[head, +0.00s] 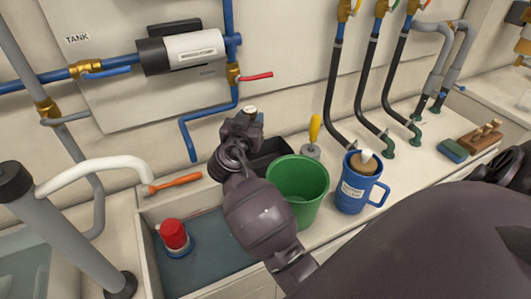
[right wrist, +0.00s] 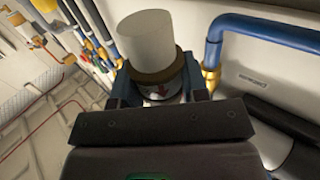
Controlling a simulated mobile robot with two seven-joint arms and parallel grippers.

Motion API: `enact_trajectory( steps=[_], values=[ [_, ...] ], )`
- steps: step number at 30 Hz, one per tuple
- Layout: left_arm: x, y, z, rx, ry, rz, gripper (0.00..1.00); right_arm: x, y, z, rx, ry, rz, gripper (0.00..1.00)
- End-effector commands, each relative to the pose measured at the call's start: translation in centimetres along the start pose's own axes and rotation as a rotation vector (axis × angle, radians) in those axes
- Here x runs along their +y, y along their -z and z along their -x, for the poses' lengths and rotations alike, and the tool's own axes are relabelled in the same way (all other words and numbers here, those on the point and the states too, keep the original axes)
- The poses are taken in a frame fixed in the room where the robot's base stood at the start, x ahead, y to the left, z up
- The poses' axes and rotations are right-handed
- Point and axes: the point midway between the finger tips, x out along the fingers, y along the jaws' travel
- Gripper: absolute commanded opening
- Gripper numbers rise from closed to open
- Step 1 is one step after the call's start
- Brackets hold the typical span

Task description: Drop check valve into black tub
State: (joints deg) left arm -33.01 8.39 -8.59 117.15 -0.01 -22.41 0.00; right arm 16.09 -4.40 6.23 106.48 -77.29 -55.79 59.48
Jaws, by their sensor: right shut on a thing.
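My right gripper (head: 250,118) is shut on the check valve (head: 250,110), whose pale top shows between the fingers in the head view. The black tub (head: 274,149) stands on the counter behind the green bucket, partly hidden by the bucket and my right arm. The gripper is held up near the tub's left end; its exact height over the tub cannot be told. My left gripper is out of view.
The green bucket (head: 299,184) stands in front of the tub. A blue mug (head: 352,190) and a yellow-handled tool (head: 314,130) are to its right. A sunken basin (head: 205,262) at left holds a red-topped item (head: 174,234). An orange tool (head: 175,183) lies at its edge. Pipes and hoses line the wall.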

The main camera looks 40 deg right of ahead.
Motion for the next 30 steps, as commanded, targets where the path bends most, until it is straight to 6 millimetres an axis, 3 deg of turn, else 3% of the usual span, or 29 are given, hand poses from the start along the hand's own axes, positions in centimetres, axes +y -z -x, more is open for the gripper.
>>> enact_trajectory(
  steps=[5, 12, 25, 30],
  values=[
    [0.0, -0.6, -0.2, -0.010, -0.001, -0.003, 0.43, 0.2, -0.8, -0.5, -0.002, -0.064, 0.004, 0.07],
    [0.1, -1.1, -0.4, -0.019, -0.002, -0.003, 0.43, 0.3, -4.7, -0.5, 0.000, -0.065, 0.006, 0.07],
    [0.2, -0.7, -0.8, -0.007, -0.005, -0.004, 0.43, 0.3, -9.1, -0.5, -0.001, -0.063, 0.005, 0.07],
    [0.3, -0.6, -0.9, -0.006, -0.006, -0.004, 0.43, 0.3, -9.9, -0.5, 0.001, -0.063, 0.003, 0.07]
  ],
)
